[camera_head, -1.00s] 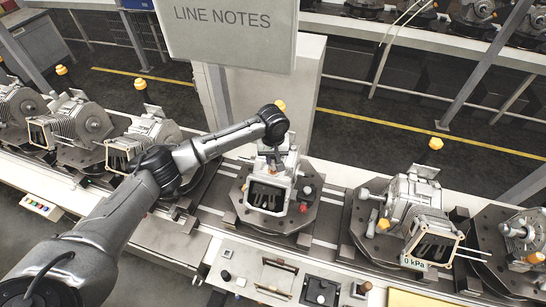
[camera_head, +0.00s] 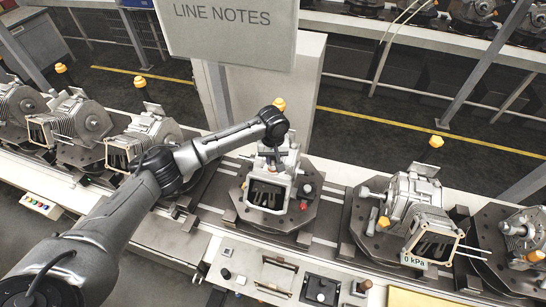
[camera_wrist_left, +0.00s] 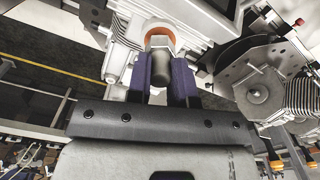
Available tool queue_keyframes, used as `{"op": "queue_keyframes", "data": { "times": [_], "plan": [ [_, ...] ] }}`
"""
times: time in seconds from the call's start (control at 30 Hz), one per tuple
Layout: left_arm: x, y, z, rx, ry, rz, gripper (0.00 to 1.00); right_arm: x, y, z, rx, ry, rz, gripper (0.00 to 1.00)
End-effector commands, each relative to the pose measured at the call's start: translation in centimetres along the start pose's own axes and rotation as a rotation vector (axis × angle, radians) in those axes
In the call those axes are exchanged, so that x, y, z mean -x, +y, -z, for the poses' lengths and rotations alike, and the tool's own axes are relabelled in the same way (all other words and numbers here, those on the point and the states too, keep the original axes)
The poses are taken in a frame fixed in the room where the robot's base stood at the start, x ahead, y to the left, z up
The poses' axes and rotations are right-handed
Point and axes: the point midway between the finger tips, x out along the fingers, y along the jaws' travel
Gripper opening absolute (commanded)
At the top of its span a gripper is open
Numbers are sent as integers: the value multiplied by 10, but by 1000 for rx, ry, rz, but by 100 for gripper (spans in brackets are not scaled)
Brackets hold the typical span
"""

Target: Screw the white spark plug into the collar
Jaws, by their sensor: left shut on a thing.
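My left gripper (camera_wrist_left: 163,85) is shut on the spark plug (camera_wrist_left: 160,70), whose dark grey, rounded end and paler hex part show between the purple fingers in the left wrist view. The orange collar (camera_wrist_left: 160,31) rings the plug's far end on the light grey engine housing. How deep the plug sits in it is hidden. In the head view my left gripper (camera_head: 271,155) points down onto the top of the middle engine (camera_head: 270,186). My right gripper is not in view.
The middle engine stands on a dark round fixture (camera_head: 240,207) on the conveyor. Another engine (camera_head: 413,205) with a "0 kPa" label stands to the right, and several stand to the left. A control panel (camera_head: 238,270) lies in front. A "LINE NOTES" board (camera_head: 232,40) hangs behind.

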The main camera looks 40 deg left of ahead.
Motion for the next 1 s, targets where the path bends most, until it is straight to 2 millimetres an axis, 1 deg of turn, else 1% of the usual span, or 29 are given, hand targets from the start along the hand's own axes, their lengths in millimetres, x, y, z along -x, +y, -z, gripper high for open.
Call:
{"op": "queue_keyframes", "data": {
  "times": [0.53,0.63,0.73,0.77,1.0],
  "plan": [
    [-6,0,0,0,1,-1,0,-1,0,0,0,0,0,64],
    [-6,0,0,-28,1,-1,0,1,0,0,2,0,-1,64],
    [-5,0,0,-121,1,0,0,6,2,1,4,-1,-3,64],
    [-7,0,0,-163,1,0,0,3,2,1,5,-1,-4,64],
    [-7,0,0,-501,1,-1,0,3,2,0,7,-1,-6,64]
  ]
}}
